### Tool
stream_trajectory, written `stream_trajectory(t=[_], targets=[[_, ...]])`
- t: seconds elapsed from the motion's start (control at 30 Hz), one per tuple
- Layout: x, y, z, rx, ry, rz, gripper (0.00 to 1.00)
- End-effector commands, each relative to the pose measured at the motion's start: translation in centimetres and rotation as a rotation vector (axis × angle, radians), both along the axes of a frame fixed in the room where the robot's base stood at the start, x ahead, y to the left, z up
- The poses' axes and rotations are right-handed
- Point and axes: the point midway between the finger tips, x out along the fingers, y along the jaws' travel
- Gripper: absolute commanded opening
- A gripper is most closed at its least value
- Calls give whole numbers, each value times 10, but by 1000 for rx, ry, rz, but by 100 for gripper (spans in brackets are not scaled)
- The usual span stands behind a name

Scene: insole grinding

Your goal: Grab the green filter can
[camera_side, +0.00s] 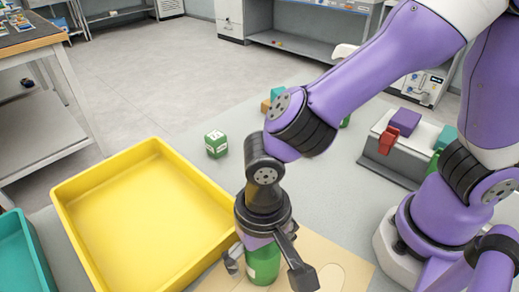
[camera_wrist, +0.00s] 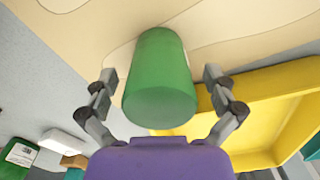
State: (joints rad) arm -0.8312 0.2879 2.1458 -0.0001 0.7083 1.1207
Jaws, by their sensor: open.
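The green filter can (camera_side: 263,264) stands on a light wooden board at the bottom of the side view. My gripper (camera_side: 270,272) is above and around it, with its fingers spread on either side. In the wrist view the green can (camera_wrist: 160,80) sits between the two open fingers of my gripper (camera_wrist: 160,84). Gaps show between the can and both fingers there.
A yellow tray (camera_side: 72,197) lies left of my gripper, with a teal tray (camera_side: 22,255) beyond it. A green cube with white labels (camera_side: 216,144) stands behind. Coloured blocks, one of them purple (camera_side: 406,121), lie on a grey stand at right. Grey table surface is free behind the yellow tray.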

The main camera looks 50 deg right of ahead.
Motion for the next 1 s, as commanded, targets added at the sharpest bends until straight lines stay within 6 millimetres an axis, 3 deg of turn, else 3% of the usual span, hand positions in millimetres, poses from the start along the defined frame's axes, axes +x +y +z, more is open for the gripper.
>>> stream_trajectory(t=[0.1, 0.33, 0.37, 0.4, 0.5, 0.87, 0.93, 1.0], targets=[[-1, -1, -12, -3, 2, 0, 99], [0, 0, -14, 0, -1, 0, 99], [0, 0, -14, 0, -1, 0, 89], [0, 0, -14, 0, -1, 0, 69], [0, 0, -14, 0, -1, 0, 22], [0, 0, -13, 0, -1, 0, 21], [0, 0, -8, 1, -1, 0, 12], [1, 1, 3, 3, -3, 0, 11]])
